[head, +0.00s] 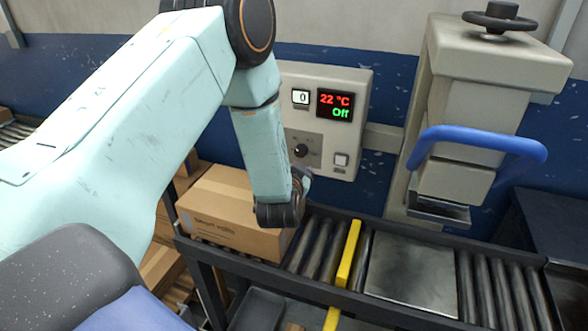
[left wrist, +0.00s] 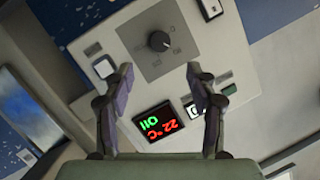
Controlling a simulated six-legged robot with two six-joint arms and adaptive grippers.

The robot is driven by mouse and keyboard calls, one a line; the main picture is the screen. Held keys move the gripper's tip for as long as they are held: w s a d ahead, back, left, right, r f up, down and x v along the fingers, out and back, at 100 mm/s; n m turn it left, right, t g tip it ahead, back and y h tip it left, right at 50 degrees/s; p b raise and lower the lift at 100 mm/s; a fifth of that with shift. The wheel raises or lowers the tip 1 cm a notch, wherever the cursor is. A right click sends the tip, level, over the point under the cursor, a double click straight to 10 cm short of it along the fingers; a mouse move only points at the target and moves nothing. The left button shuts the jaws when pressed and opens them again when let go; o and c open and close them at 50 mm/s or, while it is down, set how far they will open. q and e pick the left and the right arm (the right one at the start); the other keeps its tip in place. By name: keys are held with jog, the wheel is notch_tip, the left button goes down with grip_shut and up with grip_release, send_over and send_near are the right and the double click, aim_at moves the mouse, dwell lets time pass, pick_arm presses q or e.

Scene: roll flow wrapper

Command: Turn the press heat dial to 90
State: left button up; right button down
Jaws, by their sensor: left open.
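The press heat dial is a black knob (head: 301,150) on a grey plate of the beige control box (head: 362,85) on the wall. In the left wrist view the dial (left wrist: 159,41) appears turned around, with a pale mark towards its lower right. The display (head: 335,106) reads 22 °C in red and Off in green. My left gripper (left wrist: 160,72) is open and empty, its two fingers apart below the dial in that view and not touching it. In the head view my left forearm hides most of that gripper. My right gripper is not in view.
A cardboard box (head: 236,211) lies on the roller conveyor (head: 501,287) below. A press with a blue handle (head: 478,139) stands at the right.

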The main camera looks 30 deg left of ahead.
pick_arm(q)
jog(key=shift+v, duration=1)
